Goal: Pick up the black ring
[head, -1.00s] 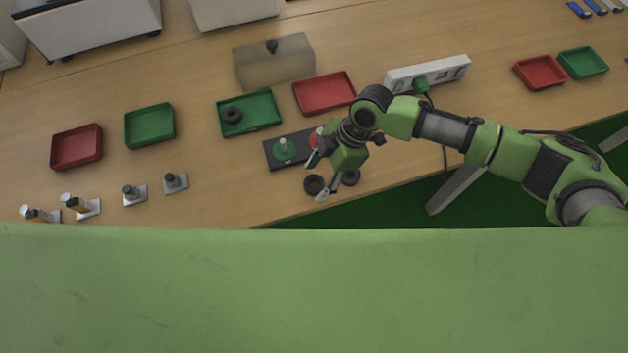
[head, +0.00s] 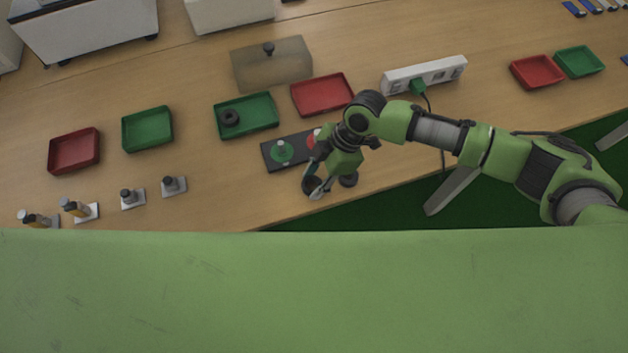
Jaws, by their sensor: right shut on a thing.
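A black ring (head: 311,186) is between the fingers of my right gripper (head: 314,183), near the table's front edge. The gripper is shut on it and the fingers partly cover it. Whether the ring touches the table I cannot tell. A second black ring (head: 349,180) lies just to the right, partly hidden by the gripper. A third black ring (head: 230,118) lies in the green tray (head: 262,122) at the middle of the table. My left gripper is not in view.
A dark plate (head: 272,163) with a green disc and peg and a red disc is just behind the gripper. A red tray (head: 322,94), clear-looking box (head: 272,66) and white power strip (head: 425,75) stand farther back. Small pegged stands (head: 132,198) are at left.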

